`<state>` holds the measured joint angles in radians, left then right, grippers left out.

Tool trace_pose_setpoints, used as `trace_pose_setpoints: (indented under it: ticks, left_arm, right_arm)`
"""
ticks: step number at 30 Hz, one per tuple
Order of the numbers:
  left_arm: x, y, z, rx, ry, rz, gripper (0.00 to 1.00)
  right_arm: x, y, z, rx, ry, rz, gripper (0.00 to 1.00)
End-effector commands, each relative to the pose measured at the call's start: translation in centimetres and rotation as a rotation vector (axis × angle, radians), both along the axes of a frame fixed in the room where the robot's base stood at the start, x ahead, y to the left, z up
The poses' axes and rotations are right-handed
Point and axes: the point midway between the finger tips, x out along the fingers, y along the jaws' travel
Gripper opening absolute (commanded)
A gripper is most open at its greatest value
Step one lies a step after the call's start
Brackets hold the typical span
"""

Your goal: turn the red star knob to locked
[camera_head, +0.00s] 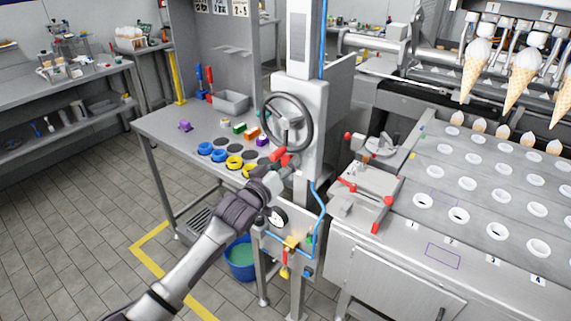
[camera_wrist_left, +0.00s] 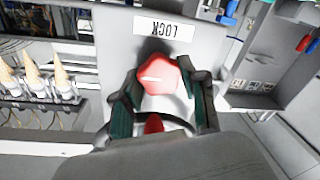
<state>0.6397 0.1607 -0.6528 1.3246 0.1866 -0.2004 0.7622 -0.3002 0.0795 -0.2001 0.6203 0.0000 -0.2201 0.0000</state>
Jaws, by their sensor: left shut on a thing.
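The red star knob (camera_head: 283,159) sits low on the front of the pale column, below the handwheel. In the left wrist view the knob (camera_wrist_left: 157,72) fills the space between my fingers, with a short white mark on its face lying nearly level in the picture. A white label reading LOCK (camera_wrist_left: 163,29), upside down in this view, is just beyond it. My left gripper (camera_head: 277,167) is shut on the knob, one finger (camera_wrist_left: 125,105) on each side. A smaller red part (camera_wrist_left: 154,124) shows nearer the palm, partly hidden. My right gripper is not in view.
The grey handwheel (camera_head: 286,122) is just above my left gripper. A steel table (camera_head: 160,122) with blue and yellow rings lies left. A red-handled fixture (camera_head: 367,190) and a plate with white-rimmed holes (camera_head: 480,175) stand right. A blue bucket (camera_head: 240,262) is below.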

Motion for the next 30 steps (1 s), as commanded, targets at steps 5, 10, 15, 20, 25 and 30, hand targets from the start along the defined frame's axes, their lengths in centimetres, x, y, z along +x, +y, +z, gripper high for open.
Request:
trace_pose_setpoints:
  ticks: [5, 10, 15, 20, 25, 30]
  left_arm:
    - [0.0, 0.0, -0.1, 0.041, -0.029, 0.001, 0.08]
    - [0.0, 0.0, -0.2, 0.126, -0.09, 0.001, 0.08]
    - [0.0, 0.0, -0.3, 0.244, -0.176, 0.001, 0.08]
    - [0.0, 0.0, -0.3, 0.369, -0.266, 0.0, 0.08]
    - [0.0, 0.0, -0.3, 0.501, -0.363, 0.001, 0.08]
    - [0.0, 0.0, -0.3, 0.632, -0.456, 0.0, 0.08]
  right_arm:
    - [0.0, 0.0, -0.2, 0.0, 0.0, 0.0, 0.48]
    - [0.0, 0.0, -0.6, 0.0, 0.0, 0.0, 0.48]
    - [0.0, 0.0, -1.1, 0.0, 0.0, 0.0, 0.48]
    - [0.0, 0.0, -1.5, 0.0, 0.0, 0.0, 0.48]
    - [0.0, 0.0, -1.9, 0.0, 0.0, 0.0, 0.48]
    - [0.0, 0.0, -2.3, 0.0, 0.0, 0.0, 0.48]
